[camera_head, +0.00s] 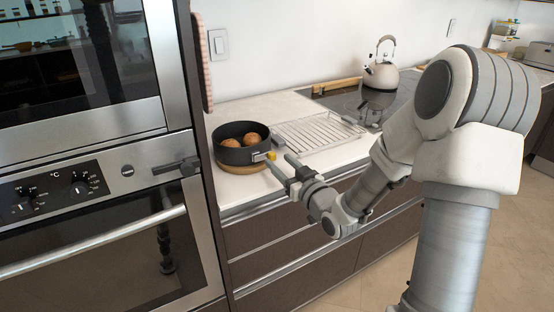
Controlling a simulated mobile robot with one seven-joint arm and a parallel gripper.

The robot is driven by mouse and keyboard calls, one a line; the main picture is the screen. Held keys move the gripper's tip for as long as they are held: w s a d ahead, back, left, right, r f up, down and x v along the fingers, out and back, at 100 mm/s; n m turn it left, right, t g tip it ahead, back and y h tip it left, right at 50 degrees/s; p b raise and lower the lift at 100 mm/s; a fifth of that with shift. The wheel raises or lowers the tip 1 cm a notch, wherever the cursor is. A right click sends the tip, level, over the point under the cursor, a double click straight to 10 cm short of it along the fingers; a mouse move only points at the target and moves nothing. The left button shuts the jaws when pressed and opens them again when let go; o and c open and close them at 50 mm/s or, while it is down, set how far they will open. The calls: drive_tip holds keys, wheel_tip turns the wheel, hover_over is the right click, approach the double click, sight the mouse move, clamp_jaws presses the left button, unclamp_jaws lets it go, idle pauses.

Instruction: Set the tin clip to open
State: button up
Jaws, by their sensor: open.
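A dark round tin (240,146) stands on a round wooden board (232,168) on the counter, with brown round items (250,139) inside it. The tin clip (260,157) is on the tin's right front side, a small silver piece with a yellow tip (271,155). My gripper (280,162) is open, with its fingers pointing at the clip from the lower right. The fingertips are close to the yellow tip; I cannot tell whether they touch it. The clip is too small to tell whether it is open or shut.
A wire rack (318,132) lies on the counter right of the tin. A kettle (380,75) stands on the dark hob behind. Stacked ovens (95,190) fill the left side, with a handle sticking out near the tin. Drawers (290,245) run below the counter.

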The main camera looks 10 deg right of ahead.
sight(265, 158)
drive_tip(key=shift+x, duration=1.35)
drive_tip(key=shift+s, duration=0.1)
clamp_jaws()
